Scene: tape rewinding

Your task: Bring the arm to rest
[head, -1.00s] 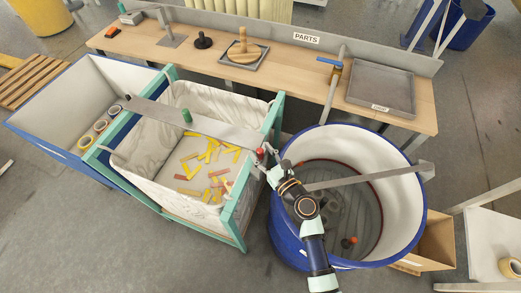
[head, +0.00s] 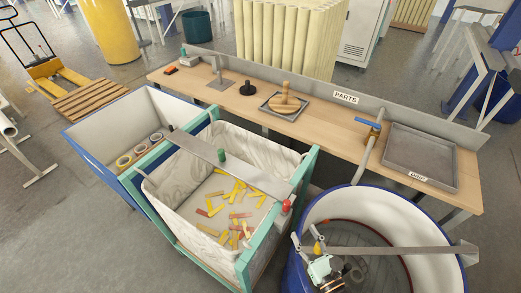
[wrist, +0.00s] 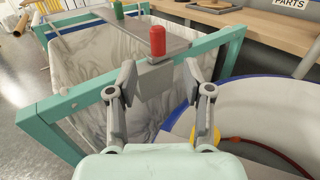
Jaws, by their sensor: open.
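My gripper (head: 308,241) is at the left side of the blue round tub, below and to the right of a red knob (head: 287,206) in the head view. In the wrist view its two fingers (wrist: 160,80) are spread apart with nothing held between them. The red knob (wrist: 157,42) stands upright on the end of a grey bar, beyond the fingertips and apart from them. Most of my arm is cut off by the lower edge of the head view.
A cloth-lined bin with a teal frame (head: 305,178) holds yellow and red strips. A grey bar (head: 205,148) with a green knob (head: 221,155) crosses it. The blue tub (head: 405,212) has a bar (head: 400,251) across it. A wooden bench (head: 330,130) runs behind.

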